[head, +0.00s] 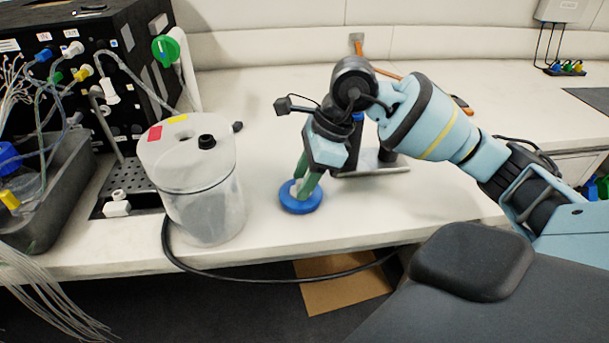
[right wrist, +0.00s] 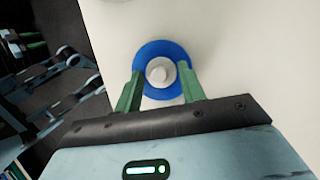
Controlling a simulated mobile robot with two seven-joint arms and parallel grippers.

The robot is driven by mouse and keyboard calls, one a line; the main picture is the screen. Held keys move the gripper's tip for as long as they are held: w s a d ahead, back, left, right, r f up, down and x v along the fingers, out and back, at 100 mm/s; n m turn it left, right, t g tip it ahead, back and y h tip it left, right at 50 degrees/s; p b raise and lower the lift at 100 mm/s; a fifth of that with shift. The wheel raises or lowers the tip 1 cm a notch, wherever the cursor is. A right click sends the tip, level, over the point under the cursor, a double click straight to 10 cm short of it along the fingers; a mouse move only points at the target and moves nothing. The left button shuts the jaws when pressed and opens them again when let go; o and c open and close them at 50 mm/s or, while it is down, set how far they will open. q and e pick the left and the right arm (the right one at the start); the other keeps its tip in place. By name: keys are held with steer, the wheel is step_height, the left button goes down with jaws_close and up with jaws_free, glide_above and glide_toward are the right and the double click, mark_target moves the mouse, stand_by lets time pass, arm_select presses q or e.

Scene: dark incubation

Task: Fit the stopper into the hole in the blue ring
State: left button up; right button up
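The blue ring (head: 301,204) lies flat on the white bench near its front edge. The white stopper (right wrist: 159,73) is at the ring's middle in the right wrist view, with blue (right wrist: 160,47) showing around it. How deep it sits cannot be told. My right gripper (head: 300,189) points down over the ring, its two green fingers apart on either side of the stopper. The fingertips (right wrist: 160,69) look close to its sides; whether they touch it is unclear. In the head view the fingers partly hide the stopper. My left gripper is not in view.
A clear canister with a white lid (head: 180,153) stands left of the ring. A black cable (head: 270,276) hangs along the bench front. A flat stand (head: 372,166) lies behind my right gripper. Bare bench (head: 265,110) shows behind and left of my right gripper.

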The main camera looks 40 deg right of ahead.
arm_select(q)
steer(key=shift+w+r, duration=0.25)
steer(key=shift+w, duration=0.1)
arm_select(e)
steer(key=v, duration=0.8)
stand_by(1.7)
